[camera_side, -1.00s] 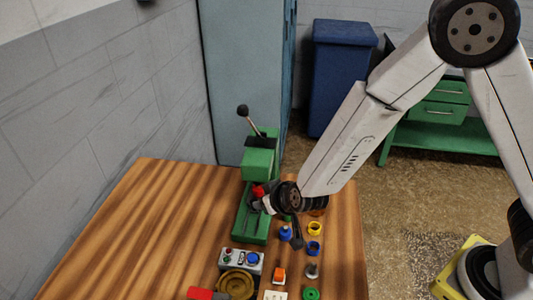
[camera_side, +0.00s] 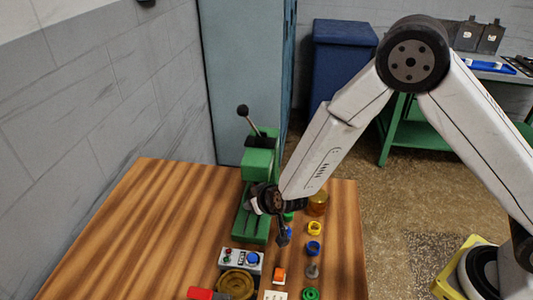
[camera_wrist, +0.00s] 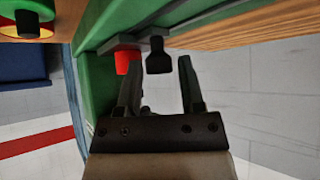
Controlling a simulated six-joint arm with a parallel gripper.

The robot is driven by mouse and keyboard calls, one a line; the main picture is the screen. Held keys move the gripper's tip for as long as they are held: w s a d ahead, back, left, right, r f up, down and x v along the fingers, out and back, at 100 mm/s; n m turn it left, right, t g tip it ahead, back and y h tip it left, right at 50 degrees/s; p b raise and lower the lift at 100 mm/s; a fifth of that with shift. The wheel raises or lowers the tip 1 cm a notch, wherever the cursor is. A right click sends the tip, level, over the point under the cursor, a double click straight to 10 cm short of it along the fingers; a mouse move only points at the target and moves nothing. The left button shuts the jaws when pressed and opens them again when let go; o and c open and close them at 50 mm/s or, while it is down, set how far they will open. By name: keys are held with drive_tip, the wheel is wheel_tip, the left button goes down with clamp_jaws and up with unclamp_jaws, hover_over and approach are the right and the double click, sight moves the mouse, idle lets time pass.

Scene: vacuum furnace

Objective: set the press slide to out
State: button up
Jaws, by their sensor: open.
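The green press (camera_side: 252,222) stands near the far edge of the wooden table, with a black-knobbed lever (camera_side: 243,111) tilted up above it. My gripper (camera_side: 254,203) is at the press's front, below its green head, and covers part of it. In the wrist view my gripper (camera_wrist: 158,85) is open, its fingers apart and empty. A black handle (camera_wrist: 158,56) on the press's grey rail lies just beyond the fingertips, in line with the gap. A red part (camera_wrist: 126,59) sits beside it, near the left finger. I cannot tell the slide's position.
A control box (camera_side: 241,261) with a blue button and a brown round dish (camera_side: 236,284) are in front of the press. Several small coloured parts, including a yellow ring (camera_side: 314,228), stand to the right. The table's left side is clear.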

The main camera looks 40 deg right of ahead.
drive_tip(key=shift+w+f, duration=0.4)
clamp_jaws()
idle(1.4)
